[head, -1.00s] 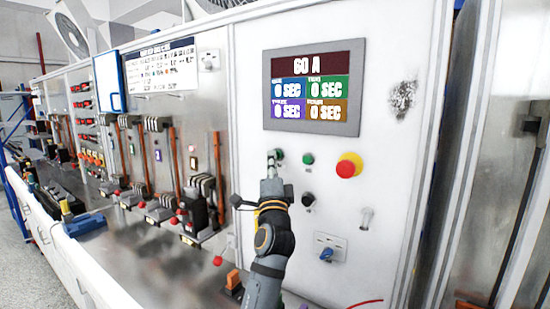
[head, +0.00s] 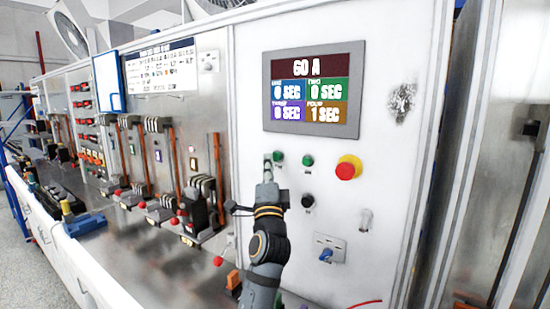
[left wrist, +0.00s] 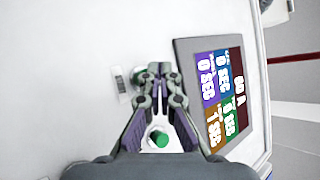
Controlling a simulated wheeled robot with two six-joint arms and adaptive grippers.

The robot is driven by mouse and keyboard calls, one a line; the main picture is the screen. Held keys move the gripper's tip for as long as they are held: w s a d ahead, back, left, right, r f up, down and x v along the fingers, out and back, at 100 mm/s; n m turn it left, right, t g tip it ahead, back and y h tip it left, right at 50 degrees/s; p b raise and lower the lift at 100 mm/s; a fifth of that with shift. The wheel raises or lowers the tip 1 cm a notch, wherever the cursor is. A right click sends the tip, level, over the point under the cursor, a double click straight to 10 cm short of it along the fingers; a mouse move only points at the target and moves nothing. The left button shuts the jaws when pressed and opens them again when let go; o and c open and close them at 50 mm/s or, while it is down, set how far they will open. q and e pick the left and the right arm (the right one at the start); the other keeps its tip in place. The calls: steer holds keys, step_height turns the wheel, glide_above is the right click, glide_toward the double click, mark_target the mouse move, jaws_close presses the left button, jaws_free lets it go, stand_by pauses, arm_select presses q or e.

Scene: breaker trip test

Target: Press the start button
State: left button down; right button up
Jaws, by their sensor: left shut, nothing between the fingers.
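Two green buttons sit on the white panel below the display: a left one (head: 278,158) and a right one (head: 307,160). I cannot read which is labelled start. My left gripper (head: 267,166) is shut and empty, with its tips beside the left green button. In the left wrist view the fingertips (left wrist: 157,72) lie close to the left green button (left wrist: 139,74), while the right green button (left wrist: 160,139) shows between the finger links. Whether the tips touch the panel is unclear. The display (head: 311,88) reads 60 A, with 1 SEC in its lower right cell. My right gripper is not in view.
A red stop button on a yellow base (head: 348,167) is to the right. A black knob (head: 307,201), a toggle switch (head: 366,219) and a blue-handled switch (head: 326,255) are lower. Several breakers with copper bars (head: 145,160) stand left along the metal bench.

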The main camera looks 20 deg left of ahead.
arm_select(q)
steer(key=s, duration=0.1)
steer(key=s+p, duration=0.1)
steer(key=s, duration=0.1)
steer(key=s+p, duration=0.1)
steer(key=s, duration=0.1)
steer(key=shift+a, duration=0.35)
stand_by(0.6)
